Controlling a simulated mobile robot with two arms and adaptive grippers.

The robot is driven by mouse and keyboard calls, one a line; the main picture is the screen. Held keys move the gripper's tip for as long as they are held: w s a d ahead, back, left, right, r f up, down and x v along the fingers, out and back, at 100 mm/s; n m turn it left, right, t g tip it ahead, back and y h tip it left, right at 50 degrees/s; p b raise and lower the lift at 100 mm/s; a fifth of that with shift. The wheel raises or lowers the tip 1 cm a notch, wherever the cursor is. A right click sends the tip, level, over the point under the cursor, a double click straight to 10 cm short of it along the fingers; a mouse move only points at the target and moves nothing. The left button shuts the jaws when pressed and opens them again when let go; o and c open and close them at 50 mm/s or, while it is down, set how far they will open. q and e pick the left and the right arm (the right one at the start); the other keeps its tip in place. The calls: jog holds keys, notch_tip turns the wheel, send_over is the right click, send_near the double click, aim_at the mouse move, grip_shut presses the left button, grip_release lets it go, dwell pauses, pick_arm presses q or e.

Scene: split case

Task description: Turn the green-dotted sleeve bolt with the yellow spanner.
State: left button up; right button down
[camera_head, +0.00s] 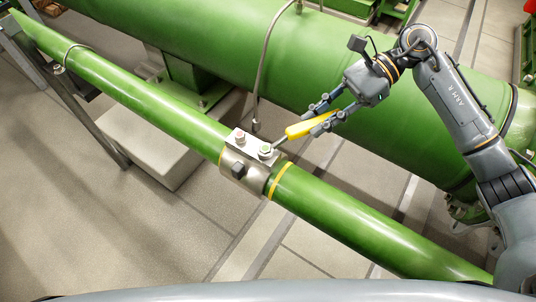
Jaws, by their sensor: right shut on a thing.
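A metal sleeve (240,178) is clamped around the thin green pipe. On its top plate are two bolts. The green-dotted bolt (265,150) is the right one; the other bolt (240,138) has a reddish top. My right gripper (319,115) is shut on the yellow handle of the spanner (300,130). The spanner's metal head points down and left and reaches the green-dotted bolt. I cannot tell whether its jaw fully sits around the bolt head. My left gripper is not in view.
The thin green pipe (350,226) runs diagonally across the view. A large green tank (330,70) lies behind it, with a thin bent metal tube (263,70) hanging near the sleeve. A pale block (150,140) stands behind the pipe. The tiled floor at the lower left is clear.

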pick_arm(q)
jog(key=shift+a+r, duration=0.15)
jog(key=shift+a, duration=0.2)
pick_arm(e)
jog(key=shift+r, duration=0.95)
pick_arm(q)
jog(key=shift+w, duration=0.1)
pick_arm(e)
jog(key=shift+r, duration=0.1)
jog(key=shift+r+p, duration=1)
jog(key=shift+r, duration=1.45)
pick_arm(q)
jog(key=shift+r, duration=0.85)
pick_arm(e)
jog(key=shift+f, duration=0.1)
